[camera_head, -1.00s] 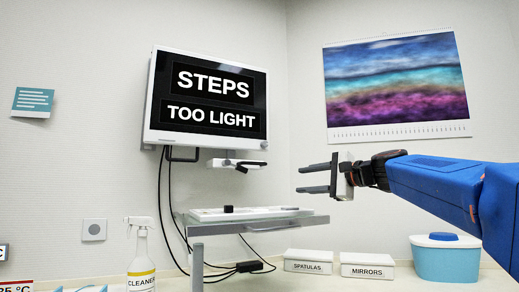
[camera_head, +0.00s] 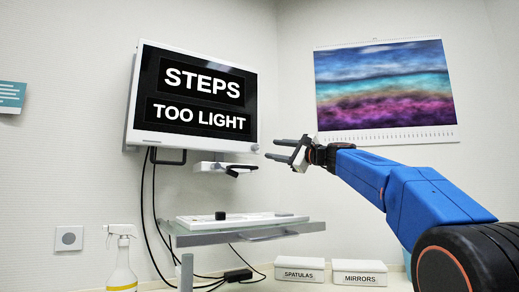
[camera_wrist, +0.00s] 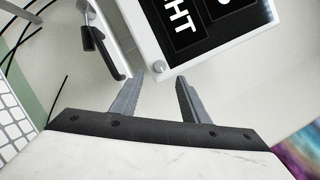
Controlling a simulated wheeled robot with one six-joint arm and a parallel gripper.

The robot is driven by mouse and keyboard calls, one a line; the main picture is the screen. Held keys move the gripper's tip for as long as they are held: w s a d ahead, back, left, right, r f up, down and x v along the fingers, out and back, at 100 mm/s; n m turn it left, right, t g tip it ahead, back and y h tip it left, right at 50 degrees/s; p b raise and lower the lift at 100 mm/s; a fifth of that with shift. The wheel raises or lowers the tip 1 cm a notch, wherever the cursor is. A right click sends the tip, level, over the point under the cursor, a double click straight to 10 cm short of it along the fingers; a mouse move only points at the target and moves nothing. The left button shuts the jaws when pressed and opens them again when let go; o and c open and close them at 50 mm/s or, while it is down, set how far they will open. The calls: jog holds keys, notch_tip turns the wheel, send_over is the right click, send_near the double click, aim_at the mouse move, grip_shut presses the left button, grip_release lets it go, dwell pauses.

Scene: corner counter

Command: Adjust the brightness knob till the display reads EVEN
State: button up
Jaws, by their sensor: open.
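The display (camera_head: 139,97) hangs on the back wall and reads "STEPS" above "TOO LIGHT". A small round grey knob (camera_head: 254,147) sits at its lower right corner. In the wrist view the knob (camera_wrist: 158,67) shows at the corner of the white frame, just beyond and between my fingertips. My gripper (camera_head: 272,149) is open and empty, just right of the knob in the head view. In the wrist view its two fingers (camera_wrist: 160,80) point at the display's corner. No contact with the knob shows.
A bracket with a black handle (camera_head: 240,170) hangs under the display. Below it a shelf (camera_head: 250,232) holds a small black knob-like piece (camera_head: 220,215). A spray bottle (camera_head: 122,277) and two labelled boxes (camera_head: 300,270) stand lower down. A picture (camera_head: 385,88) hangs at right.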

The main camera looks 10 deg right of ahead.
aim_at(257, 147)
jog(key=x, duration=0.8)
jog(key=shift+w+a+r, duration=0.1)
jog(key=shift+w+a, duration=0.1)
jog(key=shift+w, duration=0.1)
jog(key=shift+c, duration=0.5)
grip_shut()
